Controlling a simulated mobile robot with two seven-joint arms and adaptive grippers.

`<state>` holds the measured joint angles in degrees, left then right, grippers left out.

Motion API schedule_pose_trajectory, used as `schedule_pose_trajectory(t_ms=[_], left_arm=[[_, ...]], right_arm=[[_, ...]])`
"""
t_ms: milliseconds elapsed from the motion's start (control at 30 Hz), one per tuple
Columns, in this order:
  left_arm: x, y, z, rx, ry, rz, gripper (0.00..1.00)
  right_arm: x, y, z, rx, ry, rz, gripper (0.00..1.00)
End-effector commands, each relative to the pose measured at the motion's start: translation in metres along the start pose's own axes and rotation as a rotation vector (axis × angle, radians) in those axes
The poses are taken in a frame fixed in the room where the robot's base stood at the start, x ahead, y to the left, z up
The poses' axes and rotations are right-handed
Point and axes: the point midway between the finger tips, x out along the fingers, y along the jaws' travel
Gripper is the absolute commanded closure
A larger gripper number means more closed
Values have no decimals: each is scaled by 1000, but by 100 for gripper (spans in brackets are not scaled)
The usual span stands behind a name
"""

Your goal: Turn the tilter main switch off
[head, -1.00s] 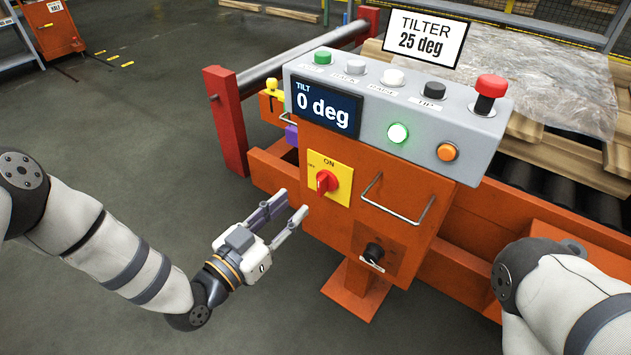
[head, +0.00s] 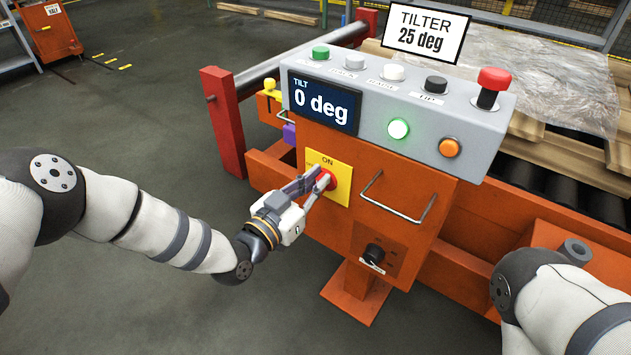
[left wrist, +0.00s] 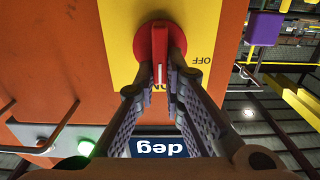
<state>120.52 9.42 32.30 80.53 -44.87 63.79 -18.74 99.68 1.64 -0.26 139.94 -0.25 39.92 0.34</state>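The main switch is a red rotary knob (head: 328,180) on a yellow plate (head: 343,190) on the front of the orange tilter console (head: 400,188). "ON" is printed above the knob. In the left wrist view the picture is upside down; the knob's red handle (left wrist: 160,55) stands upright in line with "ON", and "OFF" is to its right. My left gripper (head: 318,182) is at the knob, its fingers on both sides of the handle with a gap between them. In the left wrist view the fingertips (left wrist: 161,82) flank the handle; firm contact is not clear. My right gripper is out of view.
The grey panel above has several buttons, a red mushroom button (head: 492,85), a lit green lamp (head: 398,129) and a display (head: 322,102) reading 0 deg. A metal handle (head: 397,203) sits right of the switch; a black selector (head: 374,254) is below.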

Motion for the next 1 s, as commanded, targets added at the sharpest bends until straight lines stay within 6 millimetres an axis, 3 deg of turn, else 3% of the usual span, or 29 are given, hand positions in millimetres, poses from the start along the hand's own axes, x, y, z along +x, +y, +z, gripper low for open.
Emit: schedule_pose_trajectory(t_ms=[433, 1000], left_arm=[[0, -2, 2, -111, -1, 0, 100], [-1, -12, 7, -631, -3, -2, 100]], right_arm=[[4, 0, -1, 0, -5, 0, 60], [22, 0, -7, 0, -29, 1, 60]])
